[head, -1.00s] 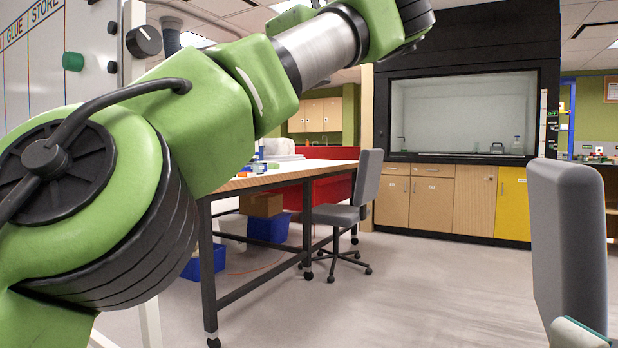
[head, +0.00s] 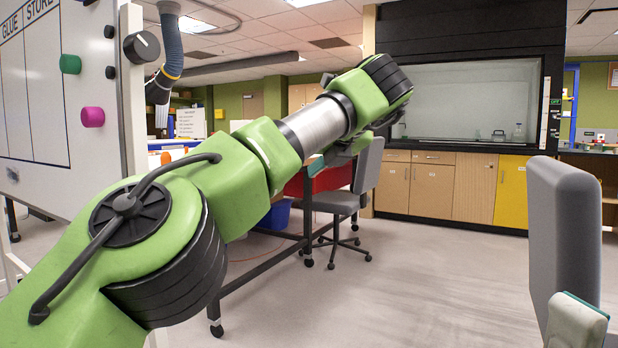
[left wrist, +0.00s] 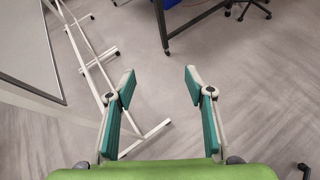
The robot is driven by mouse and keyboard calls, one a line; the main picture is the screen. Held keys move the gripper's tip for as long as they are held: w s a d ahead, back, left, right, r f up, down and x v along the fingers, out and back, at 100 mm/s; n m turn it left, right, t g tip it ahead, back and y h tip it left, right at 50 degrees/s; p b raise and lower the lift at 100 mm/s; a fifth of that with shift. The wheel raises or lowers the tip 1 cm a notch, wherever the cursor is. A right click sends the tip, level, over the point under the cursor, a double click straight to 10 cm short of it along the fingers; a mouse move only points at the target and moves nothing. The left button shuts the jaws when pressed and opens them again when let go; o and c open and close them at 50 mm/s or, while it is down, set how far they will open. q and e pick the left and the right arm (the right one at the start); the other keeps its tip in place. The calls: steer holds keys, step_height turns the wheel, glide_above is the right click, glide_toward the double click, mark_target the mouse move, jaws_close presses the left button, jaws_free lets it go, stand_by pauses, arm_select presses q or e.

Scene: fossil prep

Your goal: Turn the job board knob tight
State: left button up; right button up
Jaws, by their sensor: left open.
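The job board (head: 35,100) is a white panel at the left of the head view, with columns headed GLUE and STORE. A black knob with a white line (head: 141,46) sits on its right-hand post, unobstructed in this view. My left gripper (left wrist: 159,80) is open and empty over bare floor in the left wrist view, apart from the knob. In the head view my left forearm reaches right, and its gripper is mostly hidden behind the wrist. A grey and teal part at the lower right looks like my right gripper (head: 577,322), cut by the frame edge.
A green round piece (head: 70,64) and a magenta one (head: 92,117) are on the board. White stand legs (left wrist: 95,65) stand left in the wrist view. A grey chair (head: 340,200) is by the workbench; a grey upright backrest-like shape (head: 563,235) is at right. Middle floor is clear.

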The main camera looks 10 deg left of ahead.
arm_select(q)
steer(key=shift+m+h, duration=0.5)
steer(key=shift+h, duration=0.2)
steer(key=shift+w+d+f+p, duration=0.1)
steer(key=shift+w+d+f, duration=0.2)
steer(key=shift+f, duration=0.3)
steer(key=shift+w+d+f+p, duration=0.15)
steer(key=shift+w+d+f, duration=0.15)
steer(key=shift+f, duration=0.25)
steer(key=shift+w+d+f+p, duration=0.1)
steer(key=shift+w+d+f, duration=0.1)
steer(key=shift+d+f, duration=0.3)
steer(key=shift+a+f, duration=0.1)
steer(key=shift+a, duration=0.05)
